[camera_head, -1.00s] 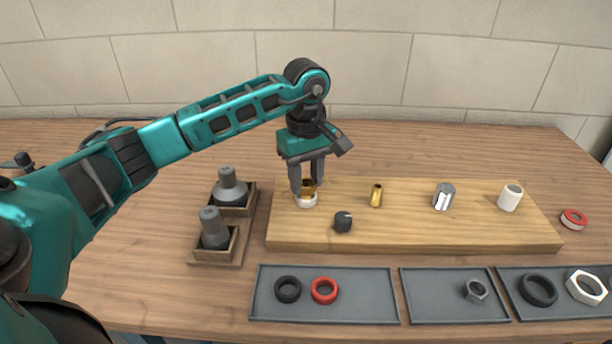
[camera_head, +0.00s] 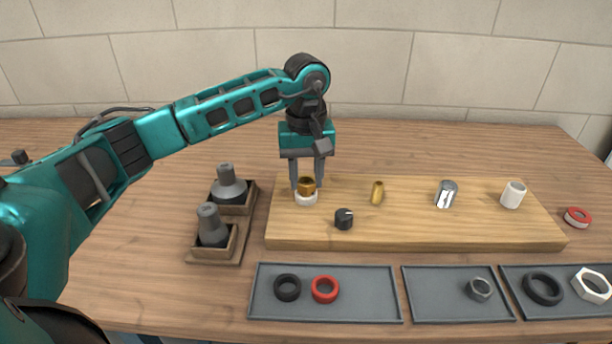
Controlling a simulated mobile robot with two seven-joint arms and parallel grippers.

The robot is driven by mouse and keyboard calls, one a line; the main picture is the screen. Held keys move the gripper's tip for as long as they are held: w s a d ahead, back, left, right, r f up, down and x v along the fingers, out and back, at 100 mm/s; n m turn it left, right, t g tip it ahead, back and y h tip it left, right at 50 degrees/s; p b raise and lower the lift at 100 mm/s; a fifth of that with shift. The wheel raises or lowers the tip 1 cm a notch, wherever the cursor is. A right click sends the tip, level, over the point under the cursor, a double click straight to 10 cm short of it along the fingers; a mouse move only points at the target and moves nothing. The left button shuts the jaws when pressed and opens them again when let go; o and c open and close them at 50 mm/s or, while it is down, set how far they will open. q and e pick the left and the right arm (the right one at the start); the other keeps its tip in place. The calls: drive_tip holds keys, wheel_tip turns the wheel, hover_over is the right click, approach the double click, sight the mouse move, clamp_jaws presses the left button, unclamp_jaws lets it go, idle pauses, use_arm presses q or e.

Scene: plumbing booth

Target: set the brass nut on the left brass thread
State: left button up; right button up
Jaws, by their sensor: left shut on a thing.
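My left gripper (camera_head: 306,186) points down over the left end of the wooden board and is shut on the brass nut (camera_head: 306,184). The nut is between the fingertips, just above or touching a white ring-shaped base (camera_head: 306,199) on the board. The left brass thread is not visible; the nut and fingers cover that spot, so I cannot tell whether the nut sits on it. A slim brass post (camera_head: 377,192) stands to the right on the board. My right gripper is not in view.
The wooden board (camera_head: 420,228) also bears a black knob (camera_head: 344,219), a chrome fitting (camera_head: 446,194) and a white cylinder (camera_head: 513,194). Grey trays (camera_head: 350,309) with rings and nuts lie in front. A wooden holder (camera_head: 246,222) with grey parts stands left.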

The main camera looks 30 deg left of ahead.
use_arm(q)
drive_tip(key=shift+m, duration=0.5)
drive_tip(key=o, duration=1.7)
drive_tip(key=shift+o, duration=0.2)
drive_tip(key=shift+r+p, duration=1.75)
drive_tip(key=shift+r, duration=0.75)
